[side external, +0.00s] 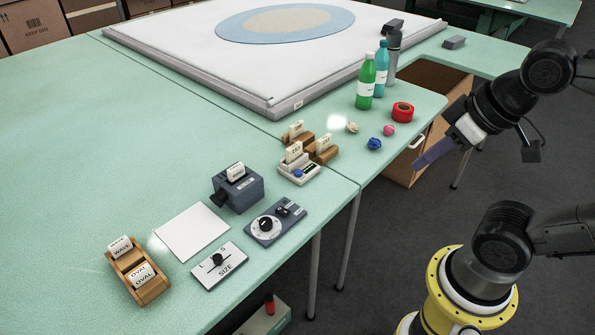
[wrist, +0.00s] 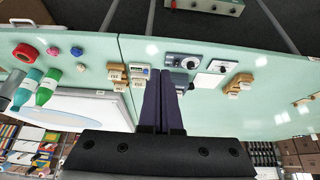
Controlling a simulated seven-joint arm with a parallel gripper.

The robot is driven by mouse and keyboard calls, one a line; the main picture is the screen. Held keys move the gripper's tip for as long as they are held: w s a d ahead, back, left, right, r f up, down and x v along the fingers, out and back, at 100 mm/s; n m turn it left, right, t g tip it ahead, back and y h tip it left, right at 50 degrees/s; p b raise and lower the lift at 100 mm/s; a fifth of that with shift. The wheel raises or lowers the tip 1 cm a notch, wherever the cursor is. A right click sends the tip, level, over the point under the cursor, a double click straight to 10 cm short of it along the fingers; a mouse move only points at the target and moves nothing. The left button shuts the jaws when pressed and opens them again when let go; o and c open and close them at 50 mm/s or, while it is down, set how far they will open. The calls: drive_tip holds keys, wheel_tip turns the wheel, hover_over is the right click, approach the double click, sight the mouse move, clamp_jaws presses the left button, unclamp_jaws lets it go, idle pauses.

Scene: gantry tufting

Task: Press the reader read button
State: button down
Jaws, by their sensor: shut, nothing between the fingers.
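The reader (side external: 300,176) is a small pale box near the front edge of the green table, with a blue button (side external: 298,173) on top and a small green display beside it. A white lettered card (side external: 293,152) stands upright at its back. My gripper (side external: 416,165) is shut and empty, with dark blue fingers. It hangs out past the table's front edge, to the right of the reader and apart from it. In the wrist view the closed fingers (wrist: 163,73) reach up the middle, and the reader (wrist: 141,68) shows just left of their tips; its button is too small to make out there.
Wooden card holders (side external: 327,156) stand right behind the reader. Yarn balls (side external: 374,143), red tape (side external: 403,111) and bottles (side external: 366,88) stand to its right. A dark card device (side external: 240,196), dial panel (side external: 290,222) and size slider (side external: 232,262) are to its left.

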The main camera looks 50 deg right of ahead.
idle(0.4)
drive_tip(key=w+d+r+m+t+h, duration=0.1)
drive_tip(key=w+r+m+t, duration=0.15)
drive_tip(key=w, duration=0.25)
drive_tip(key=w+d+r+m+t+h, duration=0.1)
drive_tip(key=w+d+r+m+t, duration=0.1)
drive_tip(key=w+r+m, duration=0.3)
drive_tip(key=y, duration=0.3)
hover_over(298, 173)
wheel_tip(298, 173, down, 20)
drive_tip(key=shift+s+d+f+g, duration=0.15)
drive_tip(key=shift+s+d+g, duration=0.05)
drive_tip(key=shift+s+g, duration=0.25)
drive_tip(key=shift+f, duration=0.1)
drive_tip(key=shift+f, duration=4.25)
